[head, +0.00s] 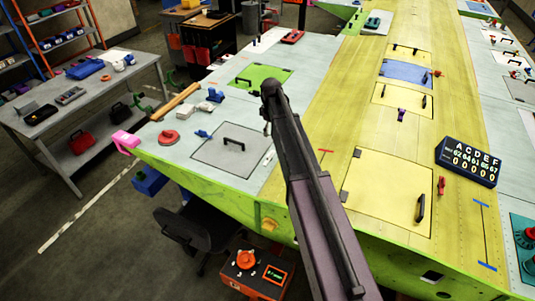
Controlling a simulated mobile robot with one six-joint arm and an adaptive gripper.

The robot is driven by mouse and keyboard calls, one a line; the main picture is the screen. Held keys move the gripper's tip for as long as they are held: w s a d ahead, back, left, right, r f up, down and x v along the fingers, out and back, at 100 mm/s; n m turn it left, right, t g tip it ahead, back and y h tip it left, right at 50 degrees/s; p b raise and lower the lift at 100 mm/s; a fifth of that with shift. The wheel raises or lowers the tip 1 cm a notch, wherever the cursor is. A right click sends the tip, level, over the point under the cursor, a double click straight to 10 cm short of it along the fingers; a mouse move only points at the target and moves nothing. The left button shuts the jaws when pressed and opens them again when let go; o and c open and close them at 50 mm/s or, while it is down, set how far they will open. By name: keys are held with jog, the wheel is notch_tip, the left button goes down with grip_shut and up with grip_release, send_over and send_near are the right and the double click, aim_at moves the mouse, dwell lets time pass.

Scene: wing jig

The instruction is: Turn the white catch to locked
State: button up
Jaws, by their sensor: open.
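I cannot make out a white catch for certain in the head view. A small pale strip (268,159) lies on the grey surface just left of my arm, too small to identify. A red catch-like piece (441,186) sits at the right edge of the large yellow hatch (385,190). A purple one (401,115) sits below the upper yellow hatch. My arm crosses the middle of the view and hides part of the wing. My gripper (266,128) is small and dark at the arm's far end, above the wing, with nothing visible in it.
A grey hatch with a black handle (233,141) and a green panel (262,78) lie left of my arm. A dark number display (468,161) stands at the right. Loose tools lie along the wing's left edge. A chair (190,235) stands below that edge.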

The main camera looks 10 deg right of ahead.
aim_at(269, 154)
jog(key=shift+a+f, duration=0.1)
notch_tip(269, 154, down, 14)
jog(key=b, duration=1.3)
jog(key=shift+a+b, duration=0.1)
jog(key=shift+b, duration=0.25)
jog(key=c, duration=1.1)
